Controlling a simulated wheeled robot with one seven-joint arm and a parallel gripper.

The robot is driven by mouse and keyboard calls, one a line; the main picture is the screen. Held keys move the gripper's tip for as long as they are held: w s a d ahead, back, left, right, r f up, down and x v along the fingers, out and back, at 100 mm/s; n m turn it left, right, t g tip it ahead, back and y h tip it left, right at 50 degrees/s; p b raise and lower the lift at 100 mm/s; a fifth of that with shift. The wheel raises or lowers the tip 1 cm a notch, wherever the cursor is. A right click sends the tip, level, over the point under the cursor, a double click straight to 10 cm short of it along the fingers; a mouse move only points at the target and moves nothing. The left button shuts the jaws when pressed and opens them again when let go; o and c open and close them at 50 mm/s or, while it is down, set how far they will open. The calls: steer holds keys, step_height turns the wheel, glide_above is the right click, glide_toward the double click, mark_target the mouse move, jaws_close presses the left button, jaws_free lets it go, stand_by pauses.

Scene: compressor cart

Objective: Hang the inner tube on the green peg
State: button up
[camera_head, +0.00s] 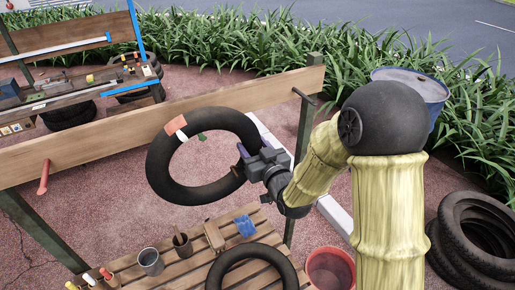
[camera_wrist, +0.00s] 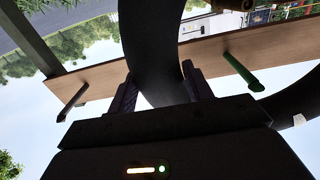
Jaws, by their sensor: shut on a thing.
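The black inner tube (camera_head: 158,170), with an orange-red patch on its upper left, is held up in front of the wooden board. My gripper (camera_head: 242,160) is shut on the tube's right side. In the wrist view the tube (camera_wrist: 150,45) passes between the fingers of my gripper (camera_wrist: 160,90). The green peg (camera_head: 202,137) shows inside the ring's opening, near its upper edge. The wrist view shows the green peg (camera_wrist: 243,73) on the board, right of the held section. I cannot tell whether the peg's tip passes through the ring.
The board (camera_head: 95,140) also carries a red peg (camera_head: 43,177) at left and a dark peg (camera_head: 303,95) at right. Below, a slatted table (camera_head: 190,266) holds cups and another black ring (camera_head: 252,256). A red bucket (camera_head: 330,270) and stacked tyres (camera_head: 475,235) stand right.

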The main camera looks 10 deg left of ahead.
steer(key=shift+p+x, duration=2.2)
steer(key=shift+x, duration=2.4)
steer(key=shift+s+a+f+b, duration=0.1)
steer(key=shift+a+f+b, duration=0.1)
steer(key=shift+f+b, duration=1.1)
steer(key=shift+r, duration=0.1)
steer(key=o, duration=1)
steer(key=shift+s, duration=0.1)
steer(key=b+v, duration=1.3)
steer(key=v, duration=0.4)
steer(key=shift+d, duration=0.2)
